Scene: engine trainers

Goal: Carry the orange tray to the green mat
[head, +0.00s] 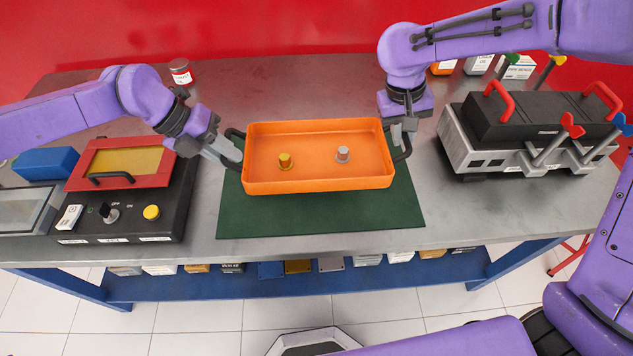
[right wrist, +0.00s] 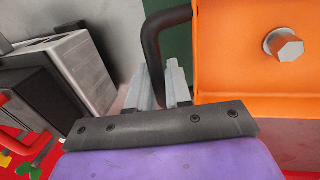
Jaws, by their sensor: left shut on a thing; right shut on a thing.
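The orange tray (head: 320,182) is over the green mat (head: 320,220) in the head view. A brass-coloured bolt (head: 285,161) and a silver bolt (head: 343,154) stand inside it. I cannot tell whether the tray touches the mat. My left gripper (head: 232,152) is shut on the tray's left black handle. My right gripper (head: 402,145) is shut on the right black handle, which also shows in the right wrist view (right wrist: 152,42). The tray looks about level and hides the back part of the mat.
A black control box with a yellow button (head: 151,212) and a red-framed panel (head: 120,164) stands left of the mat. An engine block (head: 530,140) with red handles stands on the right. A small can (head: 180,72) is at the back. The table's front edge runs just before the mat.

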